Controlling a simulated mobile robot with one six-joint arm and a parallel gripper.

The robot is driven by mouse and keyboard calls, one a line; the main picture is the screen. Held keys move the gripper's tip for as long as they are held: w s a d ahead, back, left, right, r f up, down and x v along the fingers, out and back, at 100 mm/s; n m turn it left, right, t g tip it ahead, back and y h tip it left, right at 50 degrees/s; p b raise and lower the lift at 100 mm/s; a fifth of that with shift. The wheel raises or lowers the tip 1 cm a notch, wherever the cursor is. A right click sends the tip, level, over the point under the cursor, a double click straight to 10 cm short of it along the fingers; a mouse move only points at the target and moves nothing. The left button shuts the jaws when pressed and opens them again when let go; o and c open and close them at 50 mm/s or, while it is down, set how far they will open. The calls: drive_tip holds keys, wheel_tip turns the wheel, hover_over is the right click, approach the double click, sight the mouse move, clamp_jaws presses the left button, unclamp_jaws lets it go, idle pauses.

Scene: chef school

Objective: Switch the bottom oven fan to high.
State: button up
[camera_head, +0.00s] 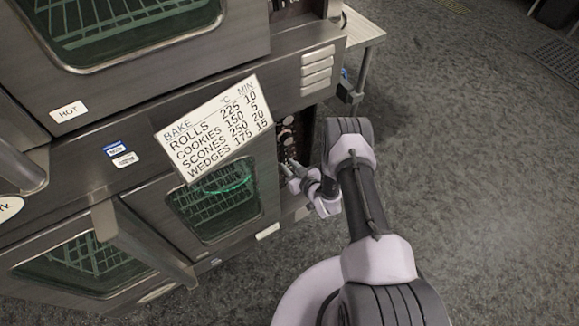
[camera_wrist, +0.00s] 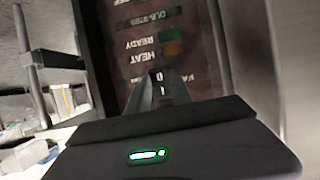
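The bottom oven (camera_head: 158,196) has dark metal doors with green-tinted windows, and a narrow control panel (camera_head: 287,128) at its right edge. In the wrist view the panel (camera_wrist: 118,82) appears upside down, with the labels READY and HEAT beside a green and an orange lamp. A small black switch marked 0 and 1 (camera_wrist: 159,80) lies at my fingertips, by a partly hidden label starting "FA". My gripper (camera_head: 290,170) is at the lower panel; its fingers (camera_wrist: 162,93) point at the switch. Contact and finger gap are unclear.
A bake-times sign (camera_head: 215,127) hangs on the oven front, hiding part of it. The upper oven (camera_head: 190,75) is above. A metal table (camera_head: 362,35) stands behind at the right. The grey floor (camera_head: 480,160) on the right is clear.

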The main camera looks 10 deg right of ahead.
clamp_jaws()
drive_tip(key=shift+f+t, duration=0.35)
drive_tip(key=shift+t, duration=0.35)
drive_tip(key=shift+t+y, duration=0.5)
drive_tip(key=shift+t, duration=0.3)
drive_tip(key=o, duration=0.5)
unclamp_jaws()
